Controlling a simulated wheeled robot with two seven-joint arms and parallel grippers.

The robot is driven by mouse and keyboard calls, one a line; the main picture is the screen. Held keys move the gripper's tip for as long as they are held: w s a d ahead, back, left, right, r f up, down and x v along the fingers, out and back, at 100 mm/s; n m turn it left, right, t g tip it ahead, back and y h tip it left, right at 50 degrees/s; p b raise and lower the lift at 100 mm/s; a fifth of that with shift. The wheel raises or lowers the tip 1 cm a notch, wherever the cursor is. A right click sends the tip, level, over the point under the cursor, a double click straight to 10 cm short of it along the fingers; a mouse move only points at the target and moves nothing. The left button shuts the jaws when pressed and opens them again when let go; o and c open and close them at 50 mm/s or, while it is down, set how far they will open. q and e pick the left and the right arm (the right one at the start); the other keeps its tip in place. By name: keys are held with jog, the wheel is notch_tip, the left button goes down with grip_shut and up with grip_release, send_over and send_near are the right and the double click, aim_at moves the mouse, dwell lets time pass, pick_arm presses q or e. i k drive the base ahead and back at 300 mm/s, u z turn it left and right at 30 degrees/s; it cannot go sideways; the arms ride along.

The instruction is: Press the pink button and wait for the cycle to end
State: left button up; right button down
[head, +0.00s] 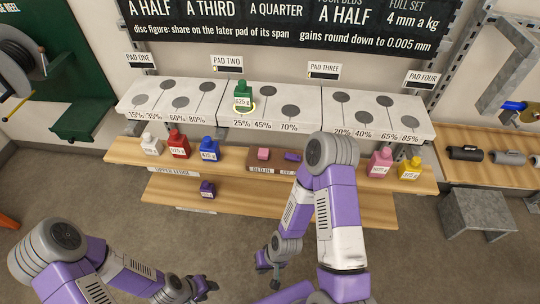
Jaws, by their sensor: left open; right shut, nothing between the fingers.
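The pink button (263,154) is a small pink block on the brown panel (253,170) in the middle of the upper wooden shelf. A purple block (292,156) sits on the panel to its right. My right gripper (268,270) is shut and empty, well in front of the shelves and below the button in the picture. My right arm's raised elbow covers part of the shelf right of the panel. My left gripper (207,287) is open and empty at the bottom, further from the button.
White, red and blue bottle-shaped weights (178,144) stand left of the panel, pink and yellow ones (380,162) right. A green weight (243,97) sits on a ringed pad of the white ledge (215,112). A purple weight (207,189) is on the lower shelf.

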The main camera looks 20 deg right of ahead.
aim_at(263, 153)
jog(key=z, duration=0.55)
jog(key=k, duration=1.25)
jog(key=z, duration=0.3)
jog(key=i, duration=0.25)
jog(key=u, duration=1.2)
jog(key=i, duration=1.6)
jog(key=z, duration=1.1)
jog(key=i, duration=0.3)
jog(key=z, duration=0.3)
